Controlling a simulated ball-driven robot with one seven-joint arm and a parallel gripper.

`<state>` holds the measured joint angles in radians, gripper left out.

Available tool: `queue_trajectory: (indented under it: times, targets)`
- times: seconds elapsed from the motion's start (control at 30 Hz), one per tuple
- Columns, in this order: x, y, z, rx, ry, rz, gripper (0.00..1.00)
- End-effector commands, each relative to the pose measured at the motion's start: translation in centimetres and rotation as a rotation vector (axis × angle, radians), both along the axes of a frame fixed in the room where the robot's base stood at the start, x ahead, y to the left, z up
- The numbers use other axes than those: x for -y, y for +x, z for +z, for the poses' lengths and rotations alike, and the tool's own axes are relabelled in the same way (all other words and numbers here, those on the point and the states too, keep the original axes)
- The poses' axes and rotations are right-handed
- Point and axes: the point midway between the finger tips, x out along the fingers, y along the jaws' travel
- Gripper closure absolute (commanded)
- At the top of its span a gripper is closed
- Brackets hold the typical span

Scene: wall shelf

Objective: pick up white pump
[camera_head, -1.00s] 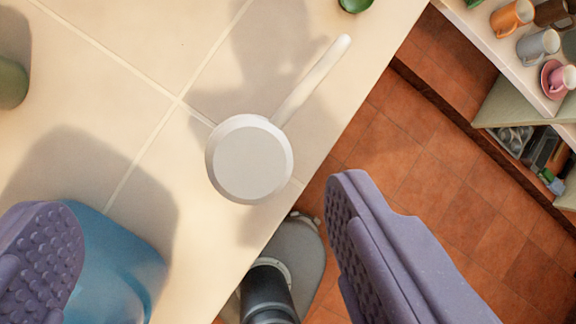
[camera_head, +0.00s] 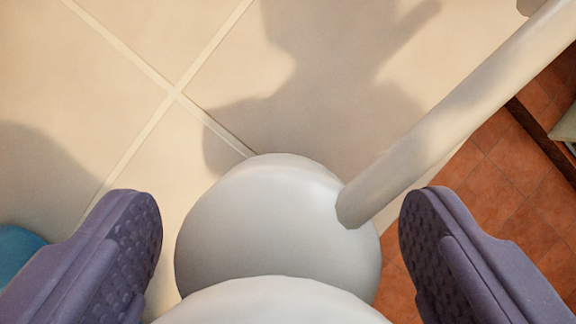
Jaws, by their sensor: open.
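The white pump (camera_head: 275,225) is large and near in the head camera view, at the lower middle. It has a rounded white body, and a long pale spout (camera_head: 460,115) slants up to the right. A second smooth white rounded part (camera_head: 275,302) shows at the bottom edge, cut off by the frame. My gripper (camera_head: 280,225) is open, with one purple finger on each side of the white pump. A gap shows between each finger and the pump. The pump's lower part is hidden.
The pump is over a cream tiled counter (camera_head: 120,130). A blue object (camera_head: 18,252) is partly in view at the left edge. Terracotta floor (camera_head: 515,180) lies past the counter's edge on the right. A dark shadow falls on the tiles behind the pump.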

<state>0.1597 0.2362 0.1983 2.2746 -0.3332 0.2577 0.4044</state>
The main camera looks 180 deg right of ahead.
Motion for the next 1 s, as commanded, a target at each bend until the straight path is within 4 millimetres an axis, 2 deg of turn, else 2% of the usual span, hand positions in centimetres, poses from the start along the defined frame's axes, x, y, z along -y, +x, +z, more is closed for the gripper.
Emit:
queue_trajectory:
  times: [0.1,0.3,0.37,0.4,0.57,0.67,1.0]
  targets:
    - [0.0,0.0,0.2,0.001,0.000,0.000,0.14]
    - [0.0,0.0,0.2,0.001,0.000,0.001,0.60]
    - [0.0,0.0,0.2,0.001,0.000,0.001,0.74]
    - [0.0,0.0,0.2,0.001,0.000,0.001,0.77]
    - [0.0,0.0,0.2,0.001,0.000,0.001,0.78]
    - [0.0,0.0,0.9,0.002,0.000,0.000,0.78]
    - [0.0,0.1,8.2,0.004,0.000,0.000,0.78]
